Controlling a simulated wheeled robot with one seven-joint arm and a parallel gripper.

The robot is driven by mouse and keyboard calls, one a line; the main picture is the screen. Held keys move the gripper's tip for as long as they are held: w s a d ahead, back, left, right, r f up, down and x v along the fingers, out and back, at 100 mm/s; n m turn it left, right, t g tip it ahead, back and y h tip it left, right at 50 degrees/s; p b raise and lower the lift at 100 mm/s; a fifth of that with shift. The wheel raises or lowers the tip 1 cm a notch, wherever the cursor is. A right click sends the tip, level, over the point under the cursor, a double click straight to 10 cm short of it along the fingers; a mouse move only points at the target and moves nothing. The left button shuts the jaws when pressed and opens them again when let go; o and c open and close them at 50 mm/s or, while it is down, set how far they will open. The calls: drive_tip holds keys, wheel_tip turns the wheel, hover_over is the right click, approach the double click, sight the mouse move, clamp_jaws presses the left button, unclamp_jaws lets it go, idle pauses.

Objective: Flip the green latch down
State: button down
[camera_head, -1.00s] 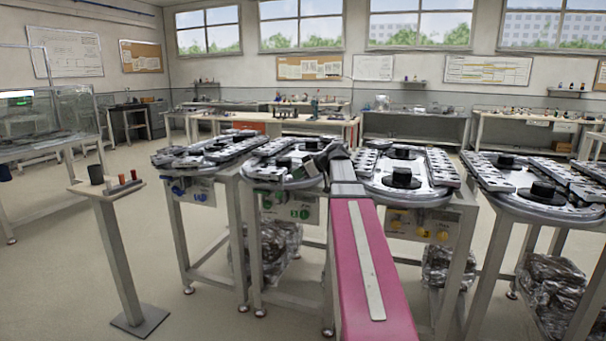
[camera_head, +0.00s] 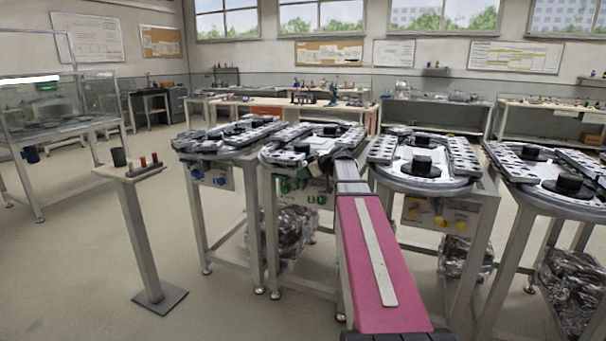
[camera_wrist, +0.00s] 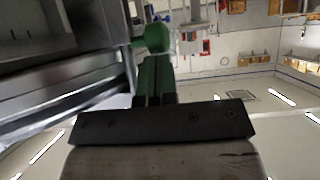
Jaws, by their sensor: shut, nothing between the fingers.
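The green controls (camera_head: 315,199) are on the front panel under the second station from the left in the head view. My gripper (camera_head: 322,166) is beside the upper part of that panel, partly hidden by my arm. In the wrist view a round green piece (camera_wrist: 155,38), seemingly the latch, is just beyond my gripper (camera_wrist: 155,90), with a short green stub on its left. My fingers are shut together and appear to point at this piece. I cannot tell whether they touch it, or which way the latch is flipped.
Neighbouring stations carry blue controls (camera_head: 208,177) on the left and yellow controls (camera_head: 436,217) on the right. A post stand (camera_head: 128,174) with a dark cup is at the left. Open floor lies in front of the stations on the left.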

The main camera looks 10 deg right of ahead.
wheel_tip(320, 180, down, 7)
drive_tip(key=shift+f, duration=0.15)
idle(0.4)
